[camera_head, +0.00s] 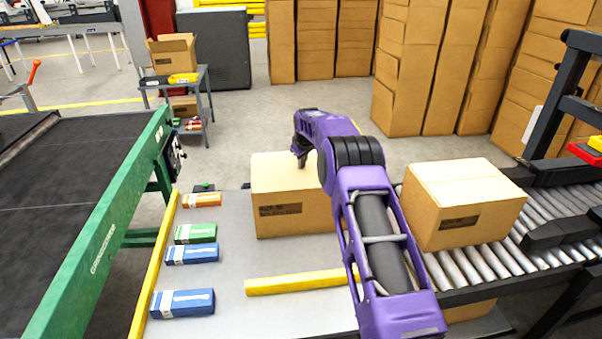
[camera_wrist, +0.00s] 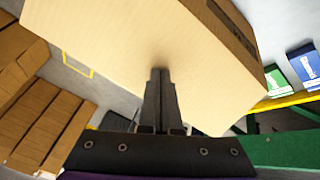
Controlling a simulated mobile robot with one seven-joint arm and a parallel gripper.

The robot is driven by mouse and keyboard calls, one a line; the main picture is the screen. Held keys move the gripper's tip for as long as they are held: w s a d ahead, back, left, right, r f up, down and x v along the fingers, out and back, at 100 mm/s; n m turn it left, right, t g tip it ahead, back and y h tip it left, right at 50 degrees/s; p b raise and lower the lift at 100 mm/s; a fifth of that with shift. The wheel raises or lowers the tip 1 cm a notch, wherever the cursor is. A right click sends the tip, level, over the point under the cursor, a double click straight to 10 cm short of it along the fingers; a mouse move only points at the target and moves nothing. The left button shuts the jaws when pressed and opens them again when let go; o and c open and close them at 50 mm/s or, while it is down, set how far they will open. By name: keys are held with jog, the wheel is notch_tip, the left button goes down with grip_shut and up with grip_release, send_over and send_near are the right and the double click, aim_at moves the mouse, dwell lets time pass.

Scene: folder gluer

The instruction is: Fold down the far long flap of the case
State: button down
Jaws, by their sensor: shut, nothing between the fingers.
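The cardboard case (camera_head: 292,211) stands on the grey table, with a dark printed label on its near side. Its top looks flat, and no raised flap shows; my arm hides its right part. My gripper (camera_head: 302,163) is shut and empty, pointing down at the top of the case near its far side. In the wrist view the shut fingertips (camera_wrist: 160,72) lie over the plain tan face of the case (camera_wrist: 120,40). I cannot tell whether they touch it.
Several small blue, green and orange boxes (camera_head: 183,302) lie left on the table (camera_head: 225,275). A yellow bar (camera_head: 300,283) lies in front of the case. Another closed case (camera_head: 463,203) sits on the roller conveyor (camera_head: 480,270) at right. A green-framed belt conveyor (camera_head: 100,240) is at left.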

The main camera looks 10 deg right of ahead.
jog(key=shift+w, duration=0.15)
jog(key=shift+w+f+p, duration=0.3)
jog(key=shift+w+f, duration=0.5)
jog(key=shift+w, duration=0.05)
jog(key=shift+f, duration=0.15)
jog(key=shift+w+f+b, duration=0.4)
jog(key=shift+f+b, duration=0.2)
jog(key=shift+b, duration=0.1)
jog(key=shift+w+f, duration=0.1)
jog(key=shift+w, duration=0.2)
jog(key=shift+r+p, duration=1.15)
jog(key=shift+r, duration=3.3)
